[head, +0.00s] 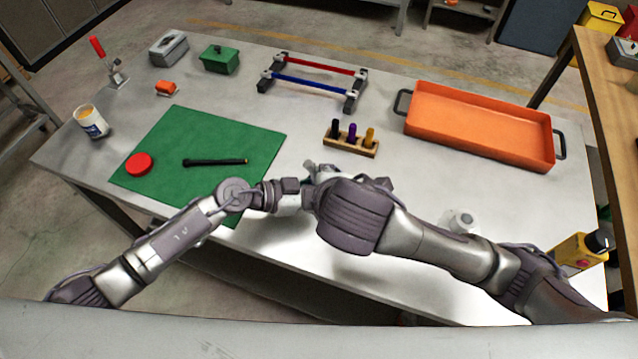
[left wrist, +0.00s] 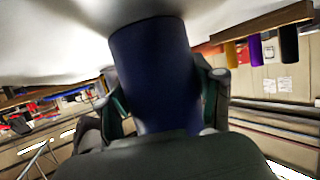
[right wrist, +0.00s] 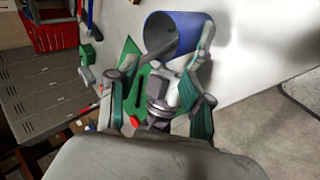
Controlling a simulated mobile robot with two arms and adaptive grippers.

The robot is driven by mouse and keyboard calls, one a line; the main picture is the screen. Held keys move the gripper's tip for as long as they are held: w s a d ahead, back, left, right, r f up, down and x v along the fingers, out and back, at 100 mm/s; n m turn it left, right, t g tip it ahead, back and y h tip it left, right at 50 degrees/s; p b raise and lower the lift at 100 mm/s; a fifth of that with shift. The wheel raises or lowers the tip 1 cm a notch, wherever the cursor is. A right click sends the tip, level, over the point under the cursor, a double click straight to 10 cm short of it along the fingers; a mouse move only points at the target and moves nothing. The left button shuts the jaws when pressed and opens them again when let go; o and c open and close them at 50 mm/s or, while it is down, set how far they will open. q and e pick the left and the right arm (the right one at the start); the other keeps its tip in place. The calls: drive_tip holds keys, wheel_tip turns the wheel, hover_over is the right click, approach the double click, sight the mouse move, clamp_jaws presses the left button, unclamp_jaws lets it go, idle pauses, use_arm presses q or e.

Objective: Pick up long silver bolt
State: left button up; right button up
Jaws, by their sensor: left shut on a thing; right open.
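My left gripper (left wrist: 160,92) is shut on a dark blue cylindrical cup (left wrist: 155,65), one finger on each side. In the right wrist view the blue cup (right wrist: 180,37) is tilted, with its open mouth facing left. A grey shape shows at its mouth; I cannot tell whether it is the long silver bolt. I cannot make out the bolt clearly in any view. My right gripper (right wrist: 160,90) is open, close to the cup and the left gripper. In the head view my right arm hides the cup and most of both grippers.
A green mat (head: 215,140) holds a black rod (head: 215,162) and a red disc (head: 139,164). A wooden block with coloured pegs (head: 350,147), an orange tray (head: 480,122) and a red and blue rack (head: 315,76) stand beyond my arms. A white cup (head: 91,122) is at left.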

drive_tip(key=n+t, duration=0.1)
drive_tip(key=n, duration=0.4)
drive_tip(key=n+t, duration=0.4)
drive_tip(key=n, duration=1.3)
approach(309, 168)
drive_tip(key=shift+h, duration=0.4)
drive_tip(key=x, duration=0.5)
drive_tip(key=shift+w+a+r, duration=0.1)
drive_tip(key=shift+w+a, duration=0.2)
drive_tip(key=shift+x, duration=2.7)
drive_tip(key=shift+s, duration=0.1)
clamp_jaws()
